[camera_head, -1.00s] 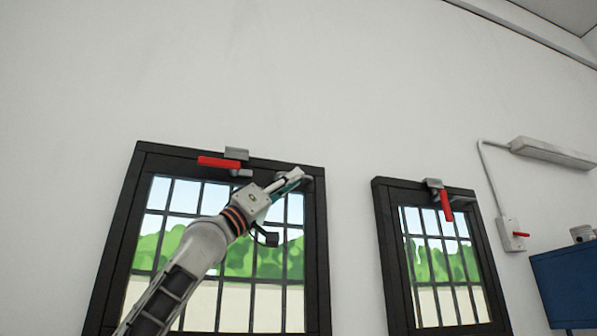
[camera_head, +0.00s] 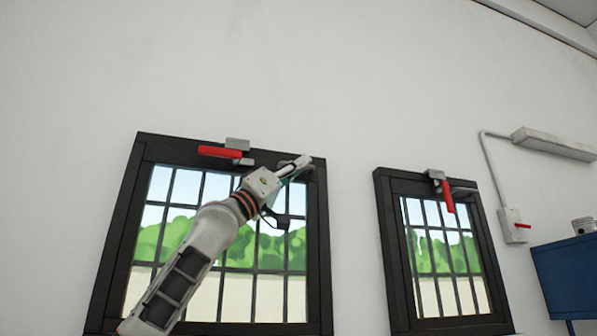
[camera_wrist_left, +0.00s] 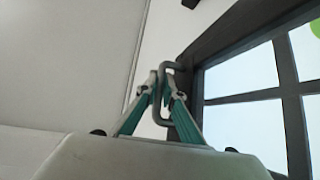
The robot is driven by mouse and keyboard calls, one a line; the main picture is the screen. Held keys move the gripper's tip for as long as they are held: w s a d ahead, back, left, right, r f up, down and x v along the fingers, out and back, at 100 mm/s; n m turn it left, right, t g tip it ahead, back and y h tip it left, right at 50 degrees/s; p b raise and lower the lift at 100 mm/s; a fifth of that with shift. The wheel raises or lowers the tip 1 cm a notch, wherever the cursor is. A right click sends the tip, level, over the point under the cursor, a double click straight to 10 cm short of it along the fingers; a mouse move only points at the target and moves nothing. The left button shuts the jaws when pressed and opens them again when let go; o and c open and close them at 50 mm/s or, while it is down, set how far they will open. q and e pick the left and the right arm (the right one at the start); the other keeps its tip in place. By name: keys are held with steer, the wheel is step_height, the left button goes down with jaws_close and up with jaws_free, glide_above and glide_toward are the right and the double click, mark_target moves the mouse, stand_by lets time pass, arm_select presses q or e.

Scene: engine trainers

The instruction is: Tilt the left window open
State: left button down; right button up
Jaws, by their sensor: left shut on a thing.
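The left window (camera_head: 112,240) has a black frame and a barred pane showing sky and greenery. Its red latch lever (camera_head: 220,152) lies level along the top, beside a grey bracket (camera_head: 237,144). My left gripper (camera_head: 302,163) is at the window's upper right corner. In the left wrist view its teal fingers (camera_wrist_left: 164,88) are shut on a thin grey loop handle (camera_wrist_left: 161,116) beside the dark frame. The fingers partly cover the handle. I cannot tell whether the window leans out from the wall. My right gripper is not in view.
A second, similar window (camera_head: 393,255) is to the right, its red lever (camera_head: 447,196) hanging down. Farther right are a wall switch box (camera_head: 512,226), a light fixture (camera_head: 553,144) and a blue cabinet (camera_head: 565,280). The wall above is bare.

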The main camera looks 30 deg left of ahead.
arm_select(q)
steer(key=s+d+f+m+g+h+b, duration=0.2)
steer(key=s+d+f+m+g+h, duration=0.1)
steer(key=s+d+m, duration=0.4)
steer(key=s+d+f+h, duration=0.1)
steer(key=d+h, duration=0.1)
steer(key=d, duration=0.1)
steer(key=shift+s+f+g+h, duration=0.15)
steer(key=shift+s+g+h, duration=0.2)
steer(key=shift+g+h, duration=0.05)
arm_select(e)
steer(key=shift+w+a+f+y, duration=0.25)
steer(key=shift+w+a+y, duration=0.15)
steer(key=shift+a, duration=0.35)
arm_select(q)
steer(key=shift+d, duration=0.1)
steer(key=c, duration=2.4)
jaws_free()
steer(key=shift+c, duration=0.2)
steer(key=v, duration=1.2)
